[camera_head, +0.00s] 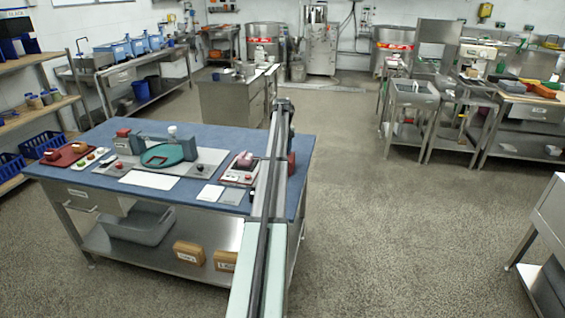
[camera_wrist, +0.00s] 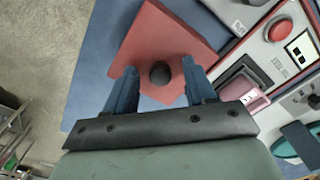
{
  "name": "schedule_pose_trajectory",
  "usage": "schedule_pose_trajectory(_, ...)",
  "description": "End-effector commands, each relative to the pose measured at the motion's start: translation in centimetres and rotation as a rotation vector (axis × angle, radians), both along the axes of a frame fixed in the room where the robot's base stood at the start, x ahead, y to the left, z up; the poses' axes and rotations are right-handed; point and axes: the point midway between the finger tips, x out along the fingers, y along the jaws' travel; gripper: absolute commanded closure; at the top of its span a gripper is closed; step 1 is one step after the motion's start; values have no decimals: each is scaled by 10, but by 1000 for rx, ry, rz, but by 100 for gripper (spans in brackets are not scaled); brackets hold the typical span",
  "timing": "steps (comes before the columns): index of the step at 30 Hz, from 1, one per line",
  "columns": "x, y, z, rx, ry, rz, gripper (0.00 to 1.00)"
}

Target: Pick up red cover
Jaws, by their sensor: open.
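The red cover (camera_wrist: 165,35) is a flat red plate with a round black knob (camera_wrist: 160,73), lying at the edge of the blue table top in the wrist view. In the head view a small part of it (camera_head: 291,158) shows at the table's right end, mostly hidden behind my arm. My gripper (camera_wrist: 158,67) is open above the cover. Its two blue fingers are apart, one on each side of the knob, with gaps between. I cannot tell how far the fingertips are above the plate.
A control panel with a red button (camera_wrist: 281,30) and a pink block (camera_wrist: 250,99) lie right of the cover in the wrist view. The blue table (camera_head: 226,128) also carries a green-topped device (camera_head: 168,154) and a dark red tray (camera_head: 66,155). Open floor lies right of the table.

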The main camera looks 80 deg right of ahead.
Motion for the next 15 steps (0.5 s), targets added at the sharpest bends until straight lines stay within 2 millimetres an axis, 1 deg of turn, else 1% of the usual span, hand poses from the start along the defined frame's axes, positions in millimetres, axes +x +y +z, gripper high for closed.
schedule_pose_trajectory(2, 0, 0, 0, 0, 0, 0, 45)
schedule_pose_trajectory(3, 0, 0, 0, 0, 0, 0, 47)
schedule_pose_trajectory(15, 0, 0, 1, 0, 0, 0, 85)
